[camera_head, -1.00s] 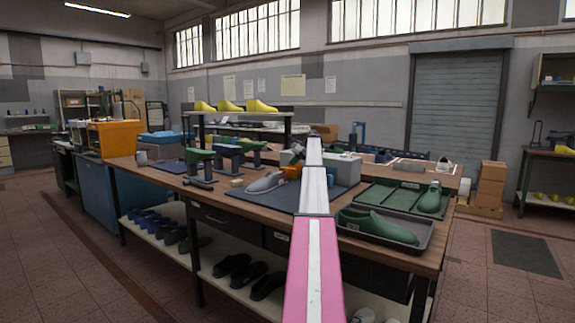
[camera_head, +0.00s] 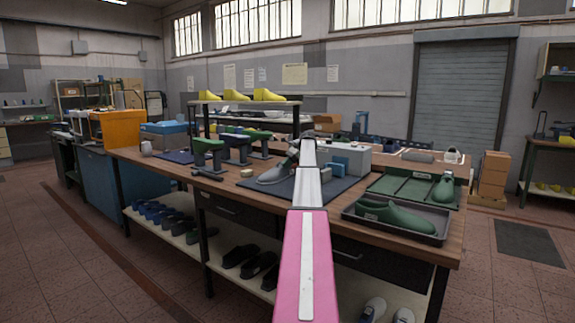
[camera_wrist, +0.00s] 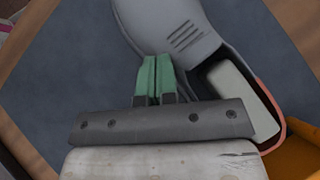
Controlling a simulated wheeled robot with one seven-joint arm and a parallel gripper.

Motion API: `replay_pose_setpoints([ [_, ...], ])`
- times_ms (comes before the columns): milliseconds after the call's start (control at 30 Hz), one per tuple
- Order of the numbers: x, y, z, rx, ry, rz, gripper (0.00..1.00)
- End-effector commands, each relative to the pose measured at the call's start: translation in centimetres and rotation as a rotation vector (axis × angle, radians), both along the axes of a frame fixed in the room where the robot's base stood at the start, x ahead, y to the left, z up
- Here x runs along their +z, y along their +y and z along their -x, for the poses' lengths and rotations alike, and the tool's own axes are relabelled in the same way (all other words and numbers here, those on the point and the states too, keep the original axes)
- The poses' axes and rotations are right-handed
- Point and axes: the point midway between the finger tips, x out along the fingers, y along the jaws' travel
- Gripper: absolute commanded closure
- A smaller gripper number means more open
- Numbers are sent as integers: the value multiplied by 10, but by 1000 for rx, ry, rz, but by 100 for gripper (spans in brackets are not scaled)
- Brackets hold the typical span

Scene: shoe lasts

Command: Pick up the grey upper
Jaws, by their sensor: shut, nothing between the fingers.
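The grey upper (camera_head: 277,174) lies on a dark blue mat (camera_head: 254,185) on the workbench, left of my arm in the head view. In the wrist view the grey upper (camera_wrist: 168,22) shows close up, with ribbed slots on top and an open collar edged in orange. A pale shape sits inside the collar. My gripper (camera_wrist: 158,62) has its green fingers together and empty. The fingertips overlap the edge of the upper in the picture; I cannot tell whether they touch it. My arm hides part of the mat.
Green last stands (camera_head: 208,156) are left of the mat. An orange object (camera_wrist: 300,150) is close beside my gripper.

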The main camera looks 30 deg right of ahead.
Motion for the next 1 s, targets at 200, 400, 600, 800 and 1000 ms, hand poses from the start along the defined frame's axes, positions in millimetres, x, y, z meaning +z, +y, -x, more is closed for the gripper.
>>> replay_pose_setpoints([
  [200, 0, 0, 0, -1, 1, 0, 100],
  [400, 0, 10, -1, 1, 1, 0, 100],
  [600, 0, 19, -3, -1, 1, 0, 100],
  [800, 0, 19, -3, -1, 1, 0, 100],
  [1000, 0, 13, -4, 1, 1, 0, 100],
])
